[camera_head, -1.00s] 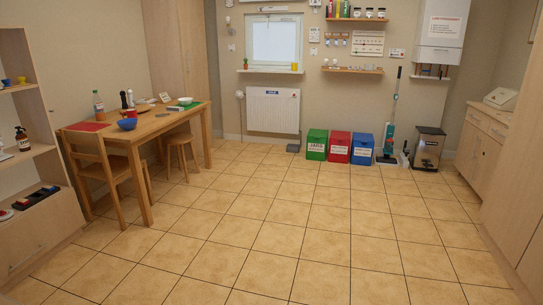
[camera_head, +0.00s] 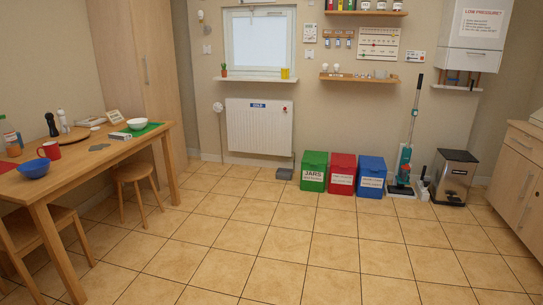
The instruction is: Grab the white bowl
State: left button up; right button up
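The white bowl (camera_head: 137,123) sits upright on a green mat (camera_head: 154,126) near the far end of the wooden table (camera_head: 70,171) on the left. Nothing covers it. Neither of my grippers shows in the head view.
A blue bowl (camera_head: 52,150), a red mug (camera_head: 20,140), a bottle, shakers and a small framed card share the table. Coloured bins (camera_head: 314,171) line the back wall. The tiled floor is clear.

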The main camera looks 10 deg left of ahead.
aim_at(140, 124)
jog(key=u, duration=0.15)
jog(key=i, duration=2.4)
jog(key=u, duration=1.2)
jog(key=i, duration=2.55)
jog(key=u, duration=1.05)
